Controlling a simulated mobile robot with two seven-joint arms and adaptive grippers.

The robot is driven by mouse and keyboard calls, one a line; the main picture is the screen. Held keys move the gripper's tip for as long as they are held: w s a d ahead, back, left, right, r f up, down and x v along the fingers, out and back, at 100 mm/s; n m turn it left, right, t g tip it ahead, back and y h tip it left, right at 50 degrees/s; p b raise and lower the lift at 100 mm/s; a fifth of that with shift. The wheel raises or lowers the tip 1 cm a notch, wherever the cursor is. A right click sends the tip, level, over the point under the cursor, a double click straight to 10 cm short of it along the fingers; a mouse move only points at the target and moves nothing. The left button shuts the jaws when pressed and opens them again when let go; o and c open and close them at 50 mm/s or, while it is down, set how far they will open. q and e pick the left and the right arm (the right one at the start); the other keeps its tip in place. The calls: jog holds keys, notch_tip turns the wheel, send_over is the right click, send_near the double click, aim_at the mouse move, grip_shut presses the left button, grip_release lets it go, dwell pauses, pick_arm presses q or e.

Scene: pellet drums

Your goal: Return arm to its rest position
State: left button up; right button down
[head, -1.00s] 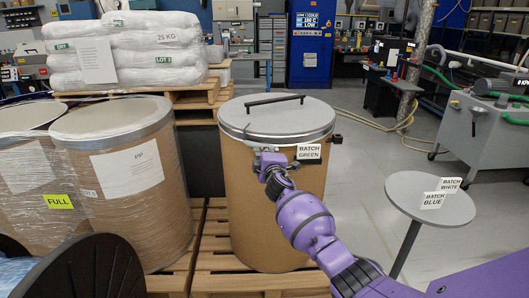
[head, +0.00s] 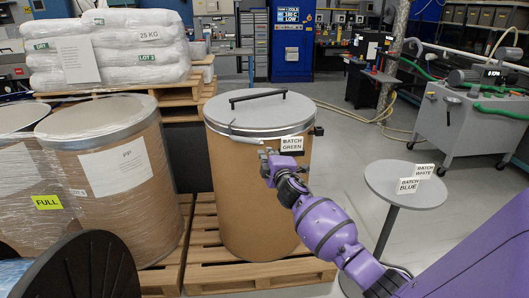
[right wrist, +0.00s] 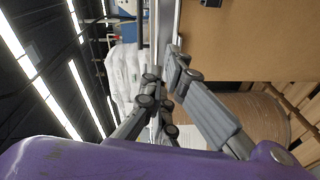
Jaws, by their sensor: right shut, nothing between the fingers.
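My right gripper (head: 266,153) is shut and empty. In the head view it is in front of the upper side of the middle drum (head: 250,205), just left of the BATCH GREEN card (head: 292,144) on that drum. In the right wrist view the fingers (right wrist: 168,75) show close together, with the drum's brown side above right. I cannot tell whether the fingertips touch the drum. The drum has a grey lid (head: 262,110) with a black handle. My left gripper is not in view.
A small round table (head: 385,185) at right holds the BATCH WHITE card (head: 425,171) and BATCH BLUE card (head: 409,185). Wrapped drums (head: 115,215) stand at left, white sacks (head: 150,65) behind them. A grey machine cart (head: 455,125) stands at far right. The floor between is clear.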

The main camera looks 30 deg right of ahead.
dwell(0.5)
jog(key=s+a+f+m+g+y+p, duration=0.1)
jog(key=s+a+f+m+g+y, duration=0.35)
jog(key=s+a+f, duration=1.4)
jog(key=s+a+f+m+g, duration=0.1)
jog(key=s+a+f+m, duration=0.1)
jog(key=s, duration=0.9)
jog(key=s+a+f+m+g+y+p, duration=0.1)
jog(key=s+a+f, duration=0.4)
jog(key=s, duration=0.6)
jog(key=s+a+f+m+g+y, duration=0.1)
jog(key=s+a+f+m, duration=0.3)
jog(key=s, duration=0.7)
jog(key=shift+f, duration=0.6)
jog(key=shift+s, duration=0.1)
